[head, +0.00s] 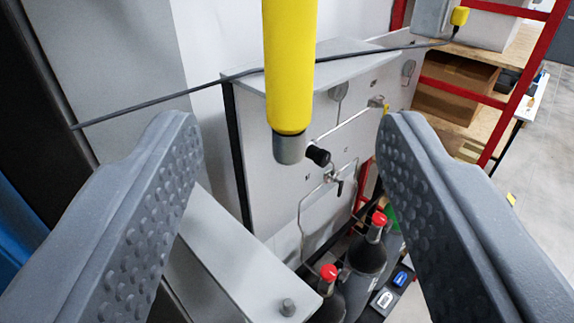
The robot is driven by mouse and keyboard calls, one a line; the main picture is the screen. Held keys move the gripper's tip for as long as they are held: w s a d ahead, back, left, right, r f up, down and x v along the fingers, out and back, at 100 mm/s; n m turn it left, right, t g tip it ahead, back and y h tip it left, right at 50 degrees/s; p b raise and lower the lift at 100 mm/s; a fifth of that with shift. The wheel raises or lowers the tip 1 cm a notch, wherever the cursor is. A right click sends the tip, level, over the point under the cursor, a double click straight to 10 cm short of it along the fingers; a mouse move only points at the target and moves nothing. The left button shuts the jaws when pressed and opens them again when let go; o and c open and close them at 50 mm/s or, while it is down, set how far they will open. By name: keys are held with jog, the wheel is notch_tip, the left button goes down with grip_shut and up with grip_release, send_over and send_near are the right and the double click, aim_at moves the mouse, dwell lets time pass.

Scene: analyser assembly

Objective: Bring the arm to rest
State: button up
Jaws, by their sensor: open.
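My gripper (285,190) shows as two grey jaws with studded inner faces, one at the left and one at the right of the head view. The jaws are wide apart and nothing is held between them. A yellow cylinder with a grey end (289,75) hangs down from the top of the picture and shows in the gap between the jaws. I cannot tell how far it is from the jaws.
A pale analyser cabinet (275,190) with thin tubes and a black knob (317,155) stands beyond the jaws. Dark bottles with red caps (367,252) stand lower down. A dark cable (190,92) crosses the view. Red frame bars (515,95) and wooden shelves are at right.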

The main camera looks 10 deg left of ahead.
jog(key=s+a+f+m+g+h+b, duration=0.1)
jog(key=s+f+b, duration=0.4)
jog(key=s+f, duration=0.4)
jog(key=s+a+f+g+h+b, duration=0.1)
jog(key=s+f+b, duration=0.4)
jog(key=s+f, duration=0.4)
notch_tip(320, 180, down, 5)
jog(key=shift+s+a+r+m+h, duration=0.1)
jog(key=shift+s+a+m+h, duration=0.25)
jog(key=shift+a+m+h, duration=0.05)
dwell(1.1)
